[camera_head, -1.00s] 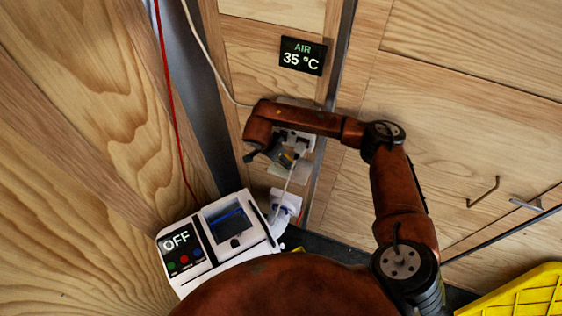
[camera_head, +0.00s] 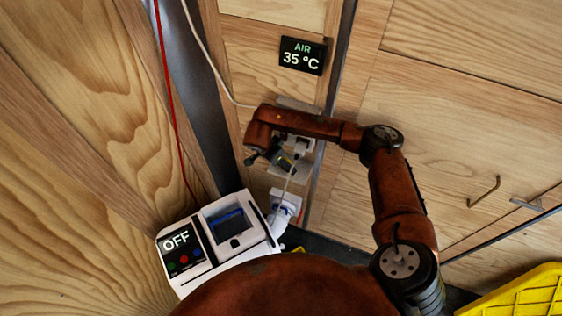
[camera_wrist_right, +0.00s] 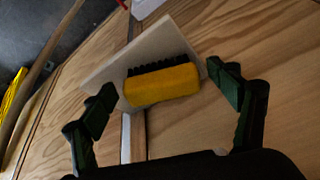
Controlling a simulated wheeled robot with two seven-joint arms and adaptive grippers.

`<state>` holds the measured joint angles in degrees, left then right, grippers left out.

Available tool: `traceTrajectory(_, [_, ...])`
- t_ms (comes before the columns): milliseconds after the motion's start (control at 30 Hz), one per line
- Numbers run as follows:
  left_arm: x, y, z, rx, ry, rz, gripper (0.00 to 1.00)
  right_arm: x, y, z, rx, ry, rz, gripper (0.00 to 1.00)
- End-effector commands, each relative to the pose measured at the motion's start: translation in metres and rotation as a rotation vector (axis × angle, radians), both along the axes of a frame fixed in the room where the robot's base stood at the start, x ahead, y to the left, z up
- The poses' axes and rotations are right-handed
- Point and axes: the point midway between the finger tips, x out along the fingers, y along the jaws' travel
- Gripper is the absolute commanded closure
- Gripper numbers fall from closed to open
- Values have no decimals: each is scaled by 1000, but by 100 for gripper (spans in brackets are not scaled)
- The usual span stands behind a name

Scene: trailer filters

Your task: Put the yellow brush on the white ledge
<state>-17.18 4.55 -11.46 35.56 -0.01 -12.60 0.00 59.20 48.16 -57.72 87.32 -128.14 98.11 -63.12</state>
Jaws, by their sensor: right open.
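The yellow brush (camera_wrist_right: 162,85), with black bristles, lies against the pale white ledge (camera_wrist_right: 160,50) in the right wrist view. Its bristles face the far side of the ledge. My right gripper (camera_wrist_right: 164,88) is open, with one finger on each side of the brush and visible gaps between. The ledge (camera_head: 301,170) is partly hidden there. My left gripper is out of view.
A white device marked OFF (camera_head: 222,235) stands at lower left. A display reading 35 °C (camera_head: 302,56) is above. A yellow crate (camera_head: 520,297) is at lower right.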

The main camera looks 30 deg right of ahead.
Motion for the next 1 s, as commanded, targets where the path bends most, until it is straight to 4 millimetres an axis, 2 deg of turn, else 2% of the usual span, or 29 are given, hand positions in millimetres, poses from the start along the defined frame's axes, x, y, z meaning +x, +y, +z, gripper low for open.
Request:
traceTrajectory(167, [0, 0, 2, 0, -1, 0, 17, -1, 6, 16, 1, -3, 2, 18])
traceTrajectory(600, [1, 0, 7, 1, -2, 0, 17, -12, 37, 95, 0, -2, 2, 18])
traceTrajectory(800, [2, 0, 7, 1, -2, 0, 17, -15, 43, 110, 0, 0, 0, 18])
traceTrajectory(1000, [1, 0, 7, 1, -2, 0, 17, -16, 44, 112, 0, 0, 0, 18])
